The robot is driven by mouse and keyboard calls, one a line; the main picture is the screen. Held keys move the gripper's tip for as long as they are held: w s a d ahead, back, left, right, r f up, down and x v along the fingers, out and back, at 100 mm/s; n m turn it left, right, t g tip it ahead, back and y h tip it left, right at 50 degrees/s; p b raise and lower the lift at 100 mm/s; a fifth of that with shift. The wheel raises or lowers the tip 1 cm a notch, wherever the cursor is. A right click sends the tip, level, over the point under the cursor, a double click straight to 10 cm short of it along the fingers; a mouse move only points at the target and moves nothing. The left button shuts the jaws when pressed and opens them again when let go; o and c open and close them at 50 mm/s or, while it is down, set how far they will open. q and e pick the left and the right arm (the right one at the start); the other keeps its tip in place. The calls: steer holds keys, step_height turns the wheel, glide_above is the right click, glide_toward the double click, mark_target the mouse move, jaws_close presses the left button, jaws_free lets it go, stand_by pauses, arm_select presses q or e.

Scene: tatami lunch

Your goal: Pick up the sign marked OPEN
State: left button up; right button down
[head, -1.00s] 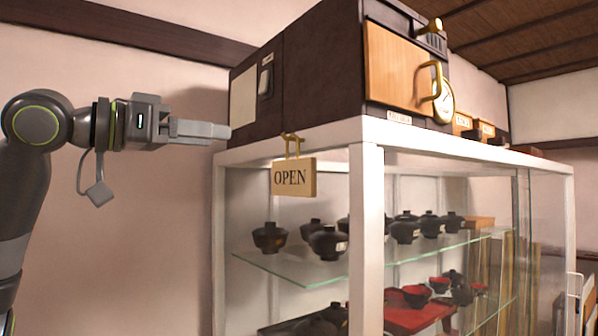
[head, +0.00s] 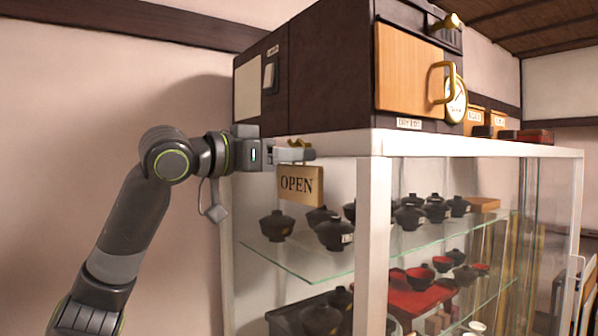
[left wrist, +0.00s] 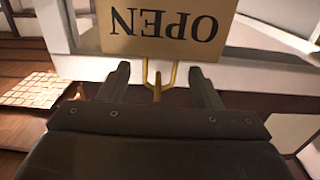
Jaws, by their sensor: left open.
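The tan sign marked OPEN (head: 300,186) hangs by a brass hook on the left face of the white display case, just below its top edge. In the left wrist view the sign (left wrist: 165,42) appears upside down beyond my fingers. My left gripper (head: 294,154) is level with the hook, just above the sign's board, and hides part of the hook. In the left wrist view the gripper (left wrist: 160,78) is open, with the forked brass hook showing between its two fingers. I cannot tell whether a finger touches the hook. My right gripper is not in view.
The white display case (head: 374,245) has glass shelves holding several dark lidded bowls (head: 335,234) behind the sign. A dark cabinet (head: 330,75) stands on top of the case, close above my gripper. The plain wall (head: 75,110) at left leaves free room.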

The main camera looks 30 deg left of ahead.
arm_select(q)
steer(key=shift+w+d, duration=0.25)
steer(key=shift+w, duration=0.2)
steer(key=shift+s, duration=0.1)
steer(key=shift+c, duration=0.6)
steer(key=c, duration=0.9)
steer(key=shift+r, duration=0.1)
